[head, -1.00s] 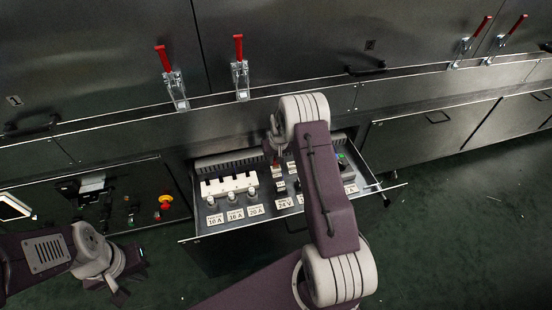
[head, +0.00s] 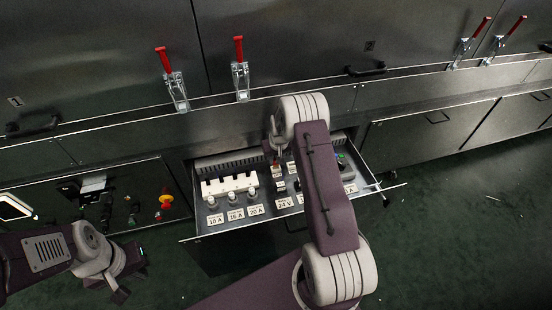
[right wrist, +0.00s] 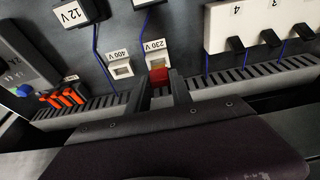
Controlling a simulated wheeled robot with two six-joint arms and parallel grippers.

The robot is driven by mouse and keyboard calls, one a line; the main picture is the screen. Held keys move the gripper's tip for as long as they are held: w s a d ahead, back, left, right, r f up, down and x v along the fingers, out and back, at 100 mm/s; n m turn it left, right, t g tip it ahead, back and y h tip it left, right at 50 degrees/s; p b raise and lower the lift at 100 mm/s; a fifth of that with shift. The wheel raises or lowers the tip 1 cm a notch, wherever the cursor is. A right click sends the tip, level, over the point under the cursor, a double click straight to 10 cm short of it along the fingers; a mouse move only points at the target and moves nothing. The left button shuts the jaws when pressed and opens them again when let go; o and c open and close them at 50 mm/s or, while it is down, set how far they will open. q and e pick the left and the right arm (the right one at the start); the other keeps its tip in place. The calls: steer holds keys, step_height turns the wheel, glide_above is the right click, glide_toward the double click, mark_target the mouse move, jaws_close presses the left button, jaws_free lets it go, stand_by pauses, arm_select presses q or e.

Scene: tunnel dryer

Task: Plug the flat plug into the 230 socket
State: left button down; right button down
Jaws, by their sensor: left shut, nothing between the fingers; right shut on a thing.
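The 230 socket (right wrist: 158,59) is a white block under a "230 V" tag in the right wrist view. A red flat plug (right wrist: 159,77) is held between the fingertips of my right gripper (right wrist: 160,92). The plug overlaps the lower edge of the 230 socket in this view; I cannot tell whether it touches or is seated. In the head view my right arm hides much of this area, and the right gripper (head: 273,155) shows only in part. My left gripper (head: 121,293) is shut and empty at the lower left, away from the drawer.
The 400 V socket (right wrist: 121,69) is just left of the 230 socket. Blue wires, black switches (right wrist: 236,43) and orange parts (right wrist: 68,97) surround it. The open drawer (head: 215,232) has white breakers (head: 229,186). A panel with a red knob (head: 166,201) is at the left.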

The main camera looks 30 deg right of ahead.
stand_by(0.3)
steer(key=shift+f+b, duration=0.6)
steer(key=shift+f, duration=0.6)
steer(key=c, duration=1.1)
jaws_free()
steer(key=shift+o, duration=0.2)
steer(key=p+v, duration=0.4)
steer(key=v, duration=0.5)
steer(key=shift+w, duration=0.1)
